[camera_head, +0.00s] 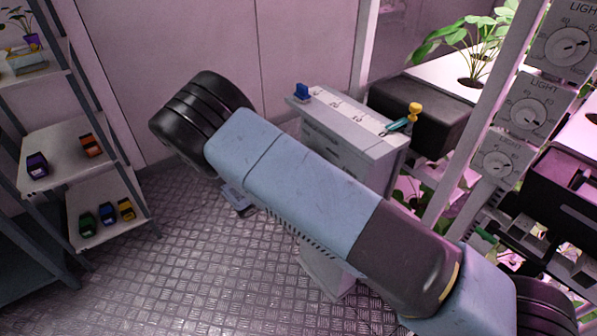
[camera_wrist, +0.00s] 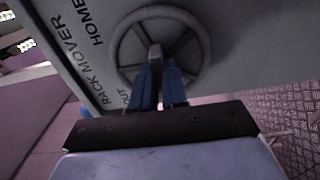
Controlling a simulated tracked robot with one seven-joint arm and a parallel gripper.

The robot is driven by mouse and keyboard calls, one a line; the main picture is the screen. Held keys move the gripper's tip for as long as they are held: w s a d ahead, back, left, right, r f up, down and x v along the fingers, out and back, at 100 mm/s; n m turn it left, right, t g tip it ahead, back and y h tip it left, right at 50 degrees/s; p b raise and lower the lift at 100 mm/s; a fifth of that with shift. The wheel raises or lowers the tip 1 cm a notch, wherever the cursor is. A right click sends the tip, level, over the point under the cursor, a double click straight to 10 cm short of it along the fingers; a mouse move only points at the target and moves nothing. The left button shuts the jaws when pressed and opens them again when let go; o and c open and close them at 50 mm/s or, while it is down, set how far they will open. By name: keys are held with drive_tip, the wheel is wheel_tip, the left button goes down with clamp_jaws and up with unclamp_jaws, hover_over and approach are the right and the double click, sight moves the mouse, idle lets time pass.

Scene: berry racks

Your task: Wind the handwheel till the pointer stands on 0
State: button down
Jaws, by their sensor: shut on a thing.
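The grey handwheel (camera_wrist: 155,12) shows in the wrist view on the face of a grey box lettered RACK MOVER, HOME and OUT. My gripper (camera_wrist: 158,82) is shut on the handwheel's grey handle (camera_wrist: 155,53), with a blue finger on each side of it. In the head view, my arm hides the handwheel. A grey box (camera_head: 370,158) there has a white scale strip (camera_head: 345,112) on top. A blue piece (camera_head: 302,91) stands at its left end, and a teal and yellow piece (camera_head: 405,121) at its right end. I cannot clearly read where the pointer stands.
A shelf rack (camera_head: 75,140) with small coloured items stands at the left. Plant racks and several LIGHT dials (camera_head: 527,113) are at the right, close to my arm. A black box (camera_head: 420,105) sits behind the scale. The metal floor (camera_head: 180,265) at lower left is clear.

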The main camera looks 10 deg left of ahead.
drive_tip(key=shift+w+d, duration=0.25)
drive_tip(key=shift+d, duration=0.15)
drive_tip(key=c, duration=1.2)
unclamp_jaws()
drive_tip(key=shift+w, duration=0.1)
drive_tip(key=shift+o, duration=0.2)
drive_tip(key=shift+a, duration=0.1)
drive_tip(key=shift+a, duration=0.15)
drive_tip(key=v, duration=1.3)
drive_tip(key=shift+s+a, duration=0.15)
drive_tip(key=shift+s, duration=0.15)
drive_tip(key=shift+f, duration=0.15)
